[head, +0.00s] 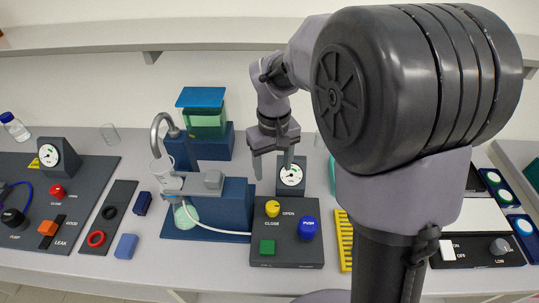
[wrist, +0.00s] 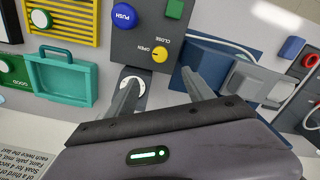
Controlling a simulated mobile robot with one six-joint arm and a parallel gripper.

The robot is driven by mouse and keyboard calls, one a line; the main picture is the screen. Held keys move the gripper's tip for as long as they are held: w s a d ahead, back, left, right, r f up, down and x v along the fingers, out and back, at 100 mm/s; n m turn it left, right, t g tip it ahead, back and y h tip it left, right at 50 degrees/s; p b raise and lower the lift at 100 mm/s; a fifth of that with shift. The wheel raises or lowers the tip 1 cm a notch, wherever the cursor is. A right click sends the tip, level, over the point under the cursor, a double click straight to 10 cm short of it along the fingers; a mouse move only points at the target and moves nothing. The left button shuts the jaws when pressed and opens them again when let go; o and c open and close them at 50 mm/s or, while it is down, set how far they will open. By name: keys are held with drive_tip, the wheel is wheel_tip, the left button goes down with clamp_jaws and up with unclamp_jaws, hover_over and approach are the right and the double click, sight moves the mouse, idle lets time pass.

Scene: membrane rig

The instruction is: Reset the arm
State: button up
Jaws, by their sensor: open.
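My gripper (head: 272,165) is open and empty in the head view, pointing down above the back of the bench. The gauge (wrist: 132,84) lies behind the left finger there. The panel carries a yellow knob (head: 272,208), a blue push button (head: 307,228) and a green button (head: 267,247).
A dark panel with red and orange knobs (head: 48,228) is at far left. A yellow grille (head: 345,240) lies right. A shelf (head: 150,35) runs above the bench.

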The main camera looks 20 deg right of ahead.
drive_tip(key=s+a+f+m+t+y+b, duration=0.1)
drive_tip(key=s+a+m+t+b, duration=0.1)
drive_tip(key=s+b, duration=0.4)
drive_tip(key=s+a+f+m+t+y+b, duration=0.1)
drive_tip(key=s+m+t+b, duration=0.2)
drive_tip(key=s+b, duration=0.4)
drive_tip(key=s+m, duration=0.1)
drive_tip(key=s, duration=0.5)
drive_tip(key=shift+a+f+t, duration=0.15)
drive_tip(key=shift+a+t, duration=0.25)
drive_tip(key=shift+s, duration=0.1)
